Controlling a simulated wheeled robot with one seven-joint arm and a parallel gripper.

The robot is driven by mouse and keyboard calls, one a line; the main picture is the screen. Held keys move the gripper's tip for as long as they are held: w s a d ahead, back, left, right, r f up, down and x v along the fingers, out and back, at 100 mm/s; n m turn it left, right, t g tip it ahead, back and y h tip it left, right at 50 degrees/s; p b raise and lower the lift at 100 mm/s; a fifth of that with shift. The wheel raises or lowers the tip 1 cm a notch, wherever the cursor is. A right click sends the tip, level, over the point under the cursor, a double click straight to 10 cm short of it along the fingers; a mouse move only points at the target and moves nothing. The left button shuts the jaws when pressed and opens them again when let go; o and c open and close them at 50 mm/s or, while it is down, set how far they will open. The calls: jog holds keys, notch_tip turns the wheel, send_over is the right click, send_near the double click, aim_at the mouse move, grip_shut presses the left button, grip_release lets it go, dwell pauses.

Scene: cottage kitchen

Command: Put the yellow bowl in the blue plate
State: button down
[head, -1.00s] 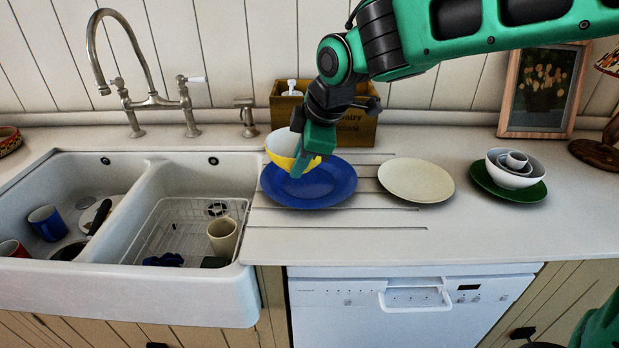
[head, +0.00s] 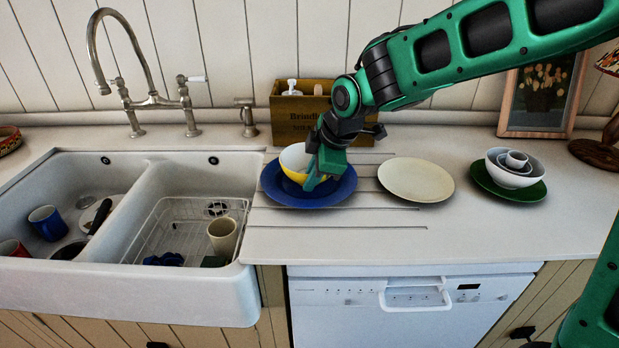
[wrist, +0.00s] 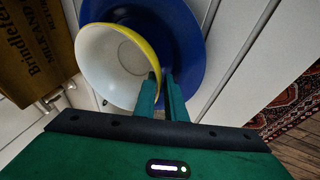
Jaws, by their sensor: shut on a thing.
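The yellow bowl (head: 299,164), white inside, is over the blue plate (head: 283,194) on the drainboard, roughly at its middle. In the wrist view the bowl (wrist: 108,62) shows its white inside and yellow rim, with the blue plate (wrist: 190,45) beyond it. My gripper (head: 318,182) is shut on the bowl's right rim; its fingers (wrist: 163,95) pinch the rim in the wrist view. The bowl is low over the plate; I cannot tell whether its base touches it.
A cream plate (head: 416,180) lies just right of the blue plate. A green plate (head: 530,193) with stacked white bowls (head: 511,176) is farther right. A wooden crate (head: 290,112) stands behind. The double sink (head: 150,215) with mugs and a rack is at left.

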jog(key=shift+f, duration=0.2)
jog(key=c, duration=1.8)
grip_release()
jog(key=shift+r, duration=0.2)
jog(key=v, duration=1.2)
jog(key=shift+d, duration=0.1)
